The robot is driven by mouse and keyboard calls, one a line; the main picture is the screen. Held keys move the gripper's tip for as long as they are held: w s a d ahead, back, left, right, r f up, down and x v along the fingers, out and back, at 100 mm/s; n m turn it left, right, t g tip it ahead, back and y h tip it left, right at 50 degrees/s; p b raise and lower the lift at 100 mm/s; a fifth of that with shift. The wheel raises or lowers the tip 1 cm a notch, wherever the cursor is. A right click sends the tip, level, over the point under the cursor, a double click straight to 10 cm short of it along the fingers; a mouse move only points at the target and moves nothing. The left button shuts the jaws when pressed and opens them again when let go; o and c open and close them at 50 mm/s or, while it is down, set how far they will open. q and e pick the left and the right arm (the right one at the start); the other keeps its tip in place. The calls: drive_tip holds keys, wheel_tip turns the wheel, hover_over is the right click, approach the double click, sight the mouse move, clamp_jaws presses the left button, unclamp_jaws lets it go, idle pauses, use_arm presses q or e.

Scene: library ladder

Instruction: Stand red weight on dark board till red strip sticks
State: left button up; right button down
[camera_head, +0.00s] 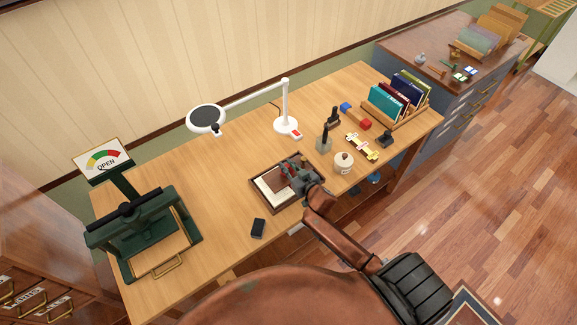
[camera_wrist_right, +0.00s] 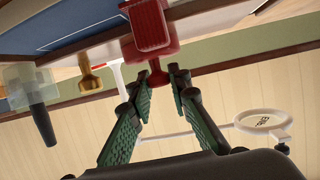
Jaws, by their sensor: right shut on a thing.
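My right gripper (camera_head: 295,171) is over the dark-framed tray (camera_head: 279,208) on the desk. It is shut on the red weight (camera_head: 286,171), which is small and partly hidden by the gripper in the head view. In the right wrist view, the red weight (camera_wrist_right: 151,27) has a ribbed block and a narrow neck, with my right gripper's fingers (camera_wrist_right: 160,82) around its end. A dark brown board (camera_head: 266,183) and a pale sheet show in the tray. I cannot tell whether the weight touches the board. The red strip cannot be made out. My left gripper is not in view.
A white jar (camera_head: 343,163), a brush-like holder (camera_head: 323,140) and a yellow piece (camera_head: 362,147) stand right of the tray. A white lamp (camera_head: 286,125) is behind it. A green press (camera_head: 145,235) stands left. A small black block (camera_head: 258,228) lies in front; the desk's left-middle is clear.

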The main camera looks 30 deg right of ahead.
drive_tip(key=shift+r, duration=0.15)
drive_tip(key=c, duration=1.8)
unclamp_jaws()
drive_tip(key=v, duration=1.2)
drive_tip(key=shift+p, duration=0.45)
